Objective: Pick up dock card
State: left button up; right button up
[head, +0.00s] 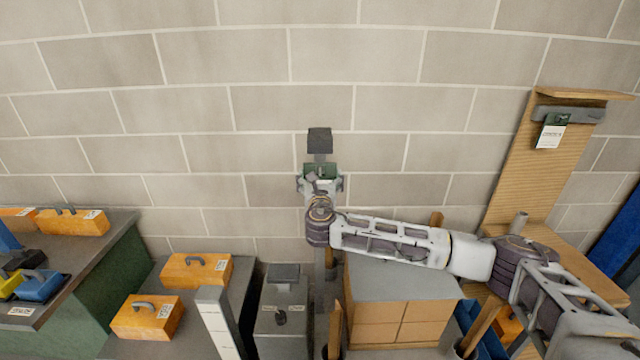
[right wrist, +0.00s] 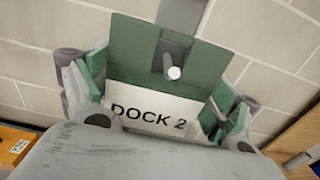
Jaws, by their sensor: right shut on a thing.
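A dock card with a green top and a white lower part reading "DOCK 2" (right wrist: 150,115) fills the middle of the right wrist view. A peg with a pale tip (right wrist: 173,72) shows at the green part, in front of a grey post; the card appears to still be on it. My right gripper (right wrist: 162,98) is shut on the card, with one finger at each side edge. In the head view the card's green top (head: 320,169) shows at my right gripper (head: 320,183), against the post. My left gripper is not in view.
Another green and white card (head: 551,132) hangs on a wooden board at the right. Orange cases (head: 148,317) stand on low surfaces at the left. A block wall is close behind.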

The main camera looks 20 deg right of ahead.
jog(key=b+v, duration=0.3)
jog(key=v, duration=1.5)
jog(key=shift+r, duration=0.15)
dwell(0.4)
